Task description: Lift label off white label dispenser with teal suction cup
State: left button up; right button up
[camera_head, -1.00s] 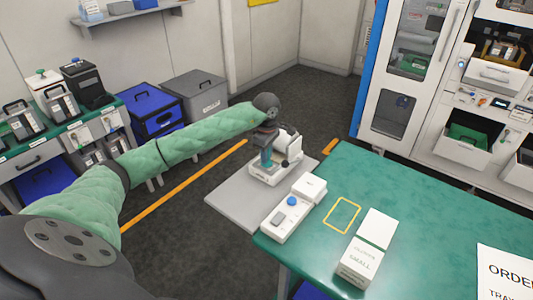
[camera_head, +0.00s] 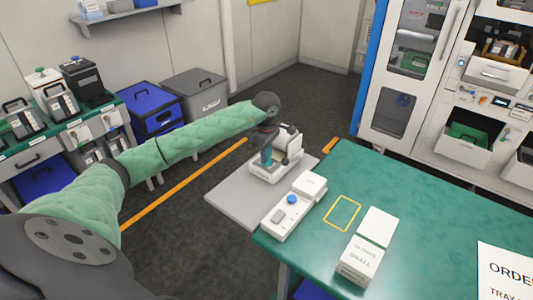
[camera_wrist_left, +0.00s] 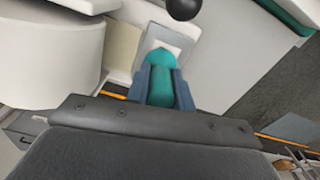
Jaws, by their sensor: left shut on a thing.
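My left gripper (camera_head: 266,160) is shut on the teal suction cup (camera_wrist_left: 160,80), which points down at the white label dispenser (camera_head: 283,168). In the left wrist view the jaws (camera_wrist_left: 166,88) grip the cup from both sides. The cup's far end lies over a pale, square label-like patch (camera_wrist_left: 168,40) on the dispenser (camera_wrist_left: 72,55). I cannot tell whether the cup touches it or is just above, as the cup hides the contact. The dispenser stands on a grey platform beside the green table. My right gripper is not in view.
The green table (camera_head: 430,215) bears a white device with a blue button (camera_head: 292,201), a yellow outline (camera_head: 343,214), a white SMALL box (camera_head: 367,245) and an order sheet (camera_head: 506,272). The grey platform (camera_head: 228,195) has bare room left of the dispenser. Cabinets stand at the back right.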

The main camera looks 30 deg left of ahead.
pick_arm(q)
jog(key=shift+s+f+b, duration=0.1)
jog(key=shift+f+b, duration=0.35)
jog(key=shift+b, duration=0.25)
dwell(2.5)
jog(key=shift+r+p, duration=0.5)
jog(key=shift+r, duration=3.15)
